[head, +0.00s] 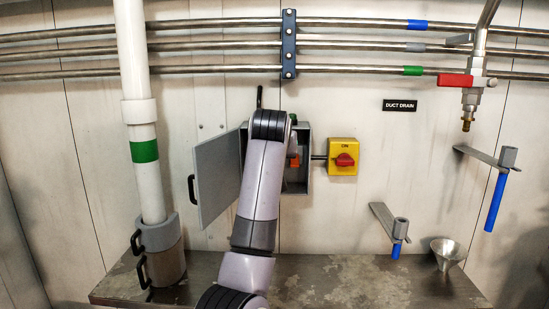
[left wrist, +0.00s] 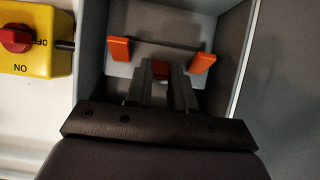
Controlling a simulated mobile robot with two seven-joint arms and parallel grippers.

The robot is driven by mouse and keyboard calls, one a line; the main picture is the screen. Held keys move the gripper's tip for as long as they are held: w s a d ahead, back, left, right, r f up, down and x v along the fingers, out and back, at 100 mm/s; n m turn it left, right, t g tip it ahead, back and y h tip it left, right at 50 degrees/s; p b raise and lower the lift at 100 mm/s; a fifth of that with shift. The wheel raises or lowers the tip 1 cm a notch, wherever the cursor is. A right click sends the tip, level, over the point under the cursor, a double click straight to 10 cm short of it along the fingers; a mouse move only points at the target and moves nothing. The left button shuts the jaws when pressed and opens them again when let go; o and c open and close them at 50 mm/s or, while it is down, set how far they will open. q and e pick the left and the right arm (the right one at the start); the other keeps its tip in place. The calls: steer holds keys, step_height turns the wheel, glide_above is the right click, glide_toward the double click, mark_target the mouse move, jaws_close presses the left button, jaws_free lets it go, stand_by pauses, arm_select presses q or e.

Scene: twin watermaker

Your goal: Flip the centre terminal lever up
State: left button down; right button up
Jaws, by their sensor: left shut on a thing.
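The grey terminal box (head: 305,170) is mounted on the wall with its door (head: 217,172) swung open to the left. In the left wrist view, two orange levers (left wrist: 119,50) (left wrist: 202,63) stand apart inside it. The centre lever (left wrist: 161,70), reddish and mostly hidden, sits between my left gripper's fingers. My left gripper (left wrist: 161,77) is inside the box, shut on that centre lever. In the head view my forearm covers the gripper and much of the box; one orange lever (head: 294,160) shows at its right. My right gripper is out of view.
A yellow switch box (head: 343,157) with a red knob is right of the terminal box. A white pipe (head: 135,80) stands at the left. A metal bench (head: 330,285) runs below, with a funnel (head: 447,252) at its right. Brackets (head: 485,158) jut from the wall.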

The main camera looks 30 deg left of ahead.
arm_select(q)
steer(key=shift+w+r+g+h, duration=0.1)
steer(key=shift+r+g+h, duration=0.25)
steer(key=shift+g, duration=0.35)
steer(key=c, duration=1)
jaws_free()
steer(key=shift+o, duration=0.2)
steer(key=b+v, duration=0.1)
steer(key=v, duration=0.6)
